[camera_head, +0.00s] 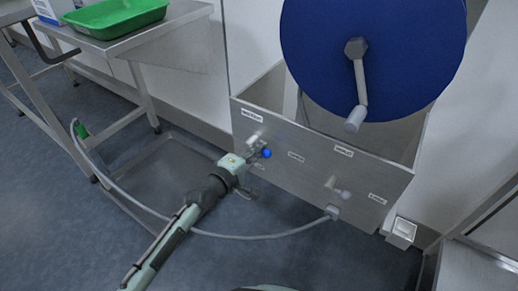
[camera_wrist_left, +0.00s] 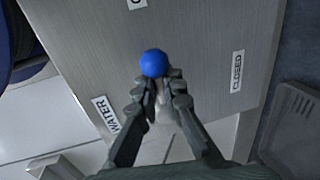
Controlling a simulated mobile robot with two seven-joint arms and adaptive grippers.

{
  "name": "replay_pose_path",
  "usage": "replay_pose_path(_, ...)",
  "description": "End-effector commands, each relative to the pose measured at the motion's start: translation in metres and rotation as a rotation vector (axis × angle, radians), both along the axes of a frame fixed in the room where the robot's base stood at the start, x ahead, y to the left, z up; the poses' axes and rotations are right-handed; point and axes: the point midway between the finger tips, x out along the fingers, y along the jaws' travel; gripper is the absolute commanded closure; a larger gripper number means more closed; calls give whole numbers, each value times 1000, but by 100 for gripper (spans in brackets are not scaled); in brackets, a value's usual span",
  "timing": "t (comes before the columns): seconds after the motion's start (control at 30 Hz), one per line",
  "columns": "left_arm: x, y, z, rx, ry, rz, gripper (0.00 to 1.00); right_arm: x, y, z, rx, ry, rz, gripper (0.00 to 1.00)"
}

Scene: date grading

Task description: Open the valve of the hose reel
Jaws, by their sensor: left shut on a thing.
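The hose reel (camera_head: 400,35) is a large blue disc with a grey crank, above an open steel box (camera_head: 315,165). The valve has a blue ball knob (camera_head: 267,153) on the box's front face, left of centre. My left gripper (camera_head: 257,151) is at this valve. In the left wrist view, the fingers (camera_wrist_left: 163,95) are shut on the valve lever, with its blue knob (camera_wrist_left: 154,63) at the fingertips. A CLOSED label (camera_wrist_left: 237,71) is right of the knob, and a WATER label (camera_wrist_left: 106,114) is at lower left. The fingers partly hide the lever. My right gripper is not in view.
A grey hose (camera_head: 240,237) runs from the box's lower right to a green nozzle (camera_head: 82,131) at left. A pale knob (camera_head: 340,191) sits at the box's right. A steel table (camera_head: 150,40) with a green tray (camera_head: 115,18) stands at upper left.

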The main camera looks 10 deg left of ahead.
Motion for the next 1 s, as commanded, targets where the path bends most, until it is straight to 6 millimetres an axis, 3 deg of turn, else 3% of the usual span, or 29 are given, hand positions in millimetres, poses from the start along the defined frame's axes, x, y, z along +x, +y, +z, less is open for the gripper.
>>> replay_pose_path(0.43,1,1,1,-13,3,2,100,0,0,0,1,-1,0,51)
replay_pose_path(0.47,1,1,1,-13,2,3,89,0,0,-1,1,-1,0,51)
replay_pose_path(0.53,1,1,1,-13,2,3,82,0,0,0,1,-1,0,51)
replay_pose_path(0.83,-1,1,1,-10,2,1,82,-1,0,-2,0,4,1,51)
replay_pose_path(1.0,-17,7,3,-9,4,2,82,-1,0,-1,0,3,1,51)
